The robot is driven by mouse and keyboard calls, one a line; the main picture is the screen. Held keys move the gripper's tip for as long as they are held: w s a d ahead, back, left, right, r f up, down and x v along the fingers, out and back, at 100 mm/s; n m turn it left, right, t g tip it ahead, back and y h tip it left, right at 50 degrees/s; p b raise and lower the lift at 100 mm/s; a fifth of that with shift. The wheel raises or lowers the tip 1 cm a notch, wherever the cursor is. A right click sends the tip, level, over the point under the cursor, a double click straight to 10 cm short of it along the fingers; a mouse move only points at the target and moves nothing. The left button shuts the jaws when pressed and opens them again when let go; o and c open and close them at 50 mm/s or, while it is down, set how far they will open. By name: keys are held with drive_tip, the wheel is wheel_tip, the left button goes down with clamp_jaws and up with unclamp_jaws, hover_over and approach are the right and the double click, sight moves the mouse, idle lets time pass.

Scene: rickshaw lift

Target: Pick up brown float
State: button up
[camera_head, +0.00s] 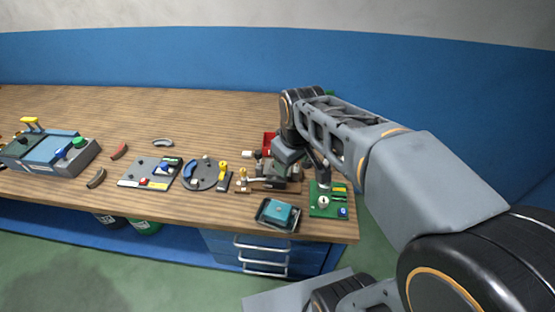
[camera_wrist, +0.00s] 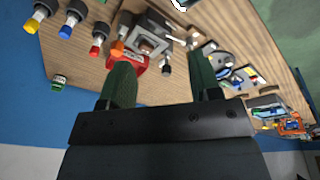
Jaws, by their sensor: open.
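I cannot single out the brown float with certainty. A small dark brown curved piece (camera_head: 97,178) lies on the left part of the bench top, far from my gripper. Small tan-brown pieces (camera_head: 243,180) stand by the grey-brown fixture near the bench's front edge. In the head view my arm reaches over the right end of the bench and largely hides the gripper. The wrist view is tilted and shows a red block (camera_wrist: 127,68) beside the left finger.
A grey fixture (camera_wrist: 150,40), several colour-tipped posts (camera_wrist: 72,18) and a green jar (camera_wrist: 58,82) show in the wrist view. On the bench are a round grey board (camera_head: 205,175), a teal tray (camera_head: 278,213) and a green board (camera_head: 328,200). The back left bench top is clear.

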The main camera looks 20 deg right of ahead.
drive_tip(key=w+n+g, duration=0.2)
drive_tip(key=w+n, duration=0.6)
drive_tip(key=w, duration=0.6)
drive_tip(key=shift+n, duration=0.3)
drive_tip(key=f, duration=0.8)
drive_tip(key=shift+w+d+f, duration=0.1)
drive_tip(key=shift+d+f, duration=0.15)
drive_tip(key=shift+d, duration=0.1)
drive_tip(key=shift+w+f+p, duration=0.1)
drive_tip(key=shift+f+p, duration=0.25)
drive_tip(key=shift+f, duration=2.75)
drive_tip(key=shift+c, duration=0.4)
drive_tip(key=c, duration=0.9)
